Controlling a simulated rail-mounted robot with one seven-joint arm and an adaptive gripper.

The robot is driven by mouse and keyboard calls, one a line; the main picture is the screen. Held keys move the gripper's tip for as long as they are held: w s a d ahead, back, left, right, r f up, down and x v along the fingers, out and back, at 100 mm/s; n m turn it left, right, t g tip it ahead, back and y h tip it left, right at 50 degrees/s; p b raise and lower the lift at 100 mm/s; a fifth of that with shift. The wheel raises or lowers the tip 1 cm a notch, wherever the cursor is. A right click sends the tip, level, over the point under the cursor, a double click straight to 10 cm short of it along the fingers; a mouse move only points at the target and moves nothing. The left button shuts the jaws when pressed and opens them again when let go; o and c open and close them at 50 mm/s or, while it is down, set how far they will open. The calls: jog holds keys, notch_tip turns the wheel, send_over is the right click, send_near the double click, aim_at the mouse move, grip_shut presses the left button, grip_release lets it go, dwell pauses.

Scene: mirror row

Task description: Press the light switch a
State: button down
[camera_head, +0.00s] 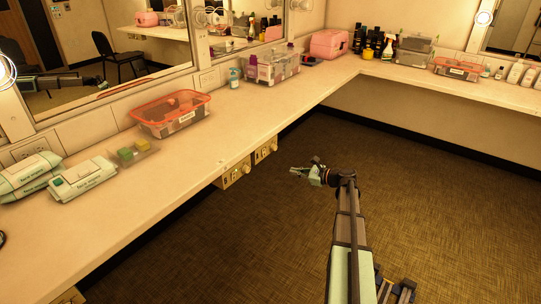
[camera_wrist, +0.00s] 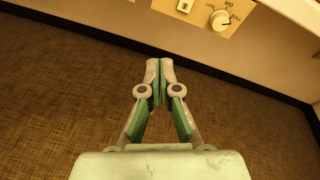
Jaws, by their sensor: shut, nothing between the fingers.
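Two beige switch boxes are under the counter's front edge in the head view, a nearer one (camera_head: 232,175) and a farther one (camera_head: 265,151). Which of them carries switch a cannot be told.
The counter (camera_head: 215,125) runs along the left and back walls. The carpet (camera_head: 430,180) around my arm is clear.

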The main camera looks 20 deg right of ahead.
aim_at(265, 156)
jog(key=m, duration=0.1)
jog(key=w+d+r+m+t, duration=0.1)
jog(key=m, duration=0.1)
jog(key=r+m, duration=0.1)
jog(key=shift+w+d+m+t, duration=0.15)
jog(key=shift+w+m+t, duration=0.15)
jog(key=shift+w, duration=0.05)
jog(key=x, duration=1.4)
jog(key=shift+d+f, duration=0.1)
